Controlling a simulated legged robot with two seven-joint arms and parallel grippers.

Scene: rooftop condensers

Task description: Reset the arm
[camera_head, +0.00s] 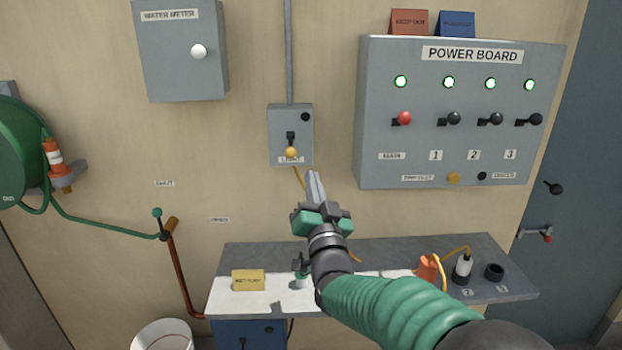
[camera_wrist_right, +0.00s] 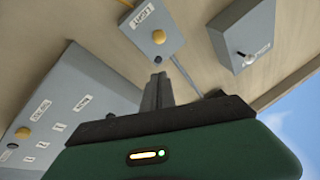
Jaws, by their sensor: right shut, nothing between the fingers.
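My right arm comes in from the bottom right in the head view. Its gripper (camera_head: 317,190) is shut and empty, with the fingers pointing up, in front of the wall just below the small grey switch box (camera_head: 305,120). The box has a yellow-knobbed lever (camera_head: 291,153). In the right wrist view the shut fingers (camera_wrist_right: 157,90) point at the wall, and the switch box (camera_wrist_right: 152,30) with its yellow knob (camera_wrist_right: 158,37) is beyond them. The fingers look apart from the knob. My left gripper is not in view.
The power board (camera_head: 455,150) hangs to the right with several green lights and levers. The water meter box (camera_head: 180,75) is upper left, a green hose reel (camera_head: 15,150) far left. A bench (camera_head: 390,262) below carries a yellow block (camera_head: 248,280) and an orange item (camera_head: 427,268). A bucket (camera_head: 163,335) stands lower left.

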